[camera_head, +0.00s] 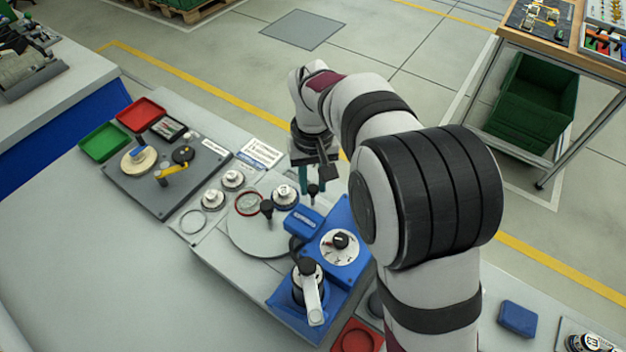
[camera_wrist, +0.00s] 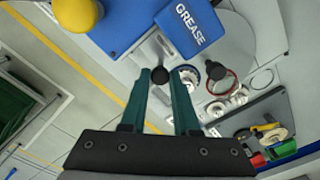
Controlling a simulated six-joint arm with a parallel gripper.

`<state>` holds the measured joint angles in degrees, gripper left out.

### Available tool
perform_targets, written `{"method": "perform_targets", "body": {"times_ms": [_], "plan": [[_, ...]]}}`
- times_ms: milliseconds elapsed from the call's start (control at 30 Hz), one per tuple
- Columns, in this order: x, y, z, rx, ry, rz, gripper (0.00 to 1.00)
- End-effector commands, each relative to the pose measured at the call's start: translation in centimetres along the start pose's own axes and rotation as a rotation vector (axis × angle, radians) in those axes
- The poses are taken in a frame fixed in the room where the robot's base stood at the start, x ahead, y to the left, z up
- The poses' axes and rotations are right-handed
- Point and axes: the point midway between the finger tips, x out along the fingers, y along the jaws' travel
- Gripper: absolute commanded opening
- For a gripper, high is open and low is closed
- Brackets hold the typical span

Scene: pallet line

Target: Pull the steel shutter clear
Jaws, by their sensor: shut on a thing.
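My gripper (camera_head: 312,178) reaches down at the far right edge of the round grey plate (camera_head: 245,238). In the wrist view its two green fingers (camera_wrist: 162,78) stand on either side of a black knob (camera_wrist: 159,74) and are shut on it. The knob appears to belong to the steel shutter, a flat grey piece (camera_wrist: 147,50) beside the blue housing; its outline is partly hidden by the fingers and the housing. In the head view the knob (camera_head: 313,189) shows just below the fingertips.
A blue block marked GREASE (camera_wrist: 189,27) stands close to the fingers. The blue station (camera_head: 345,262) with a dial stands in front. Red (camera_head: 141,114) and green (camera_head: 103,141) trays sit far left.

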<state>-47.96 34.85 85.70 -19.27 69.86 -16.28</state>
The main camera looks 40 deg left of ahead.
Motion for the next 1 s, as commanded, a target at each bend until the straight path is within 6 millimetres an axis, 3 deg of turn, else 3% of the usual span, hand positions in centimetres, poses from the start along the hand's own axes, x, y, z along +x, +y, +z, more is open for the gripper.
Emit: {"method": "perform_targets", "body": {"times_ms": [700, 1000], "plan": [[-0.1, 0.1, -0.1, 0.001, 0.001, 0.0, 0.0], [-0.1, 3.3, -3.4, 0.001, 0.003, 0.0, 0.0]]}}
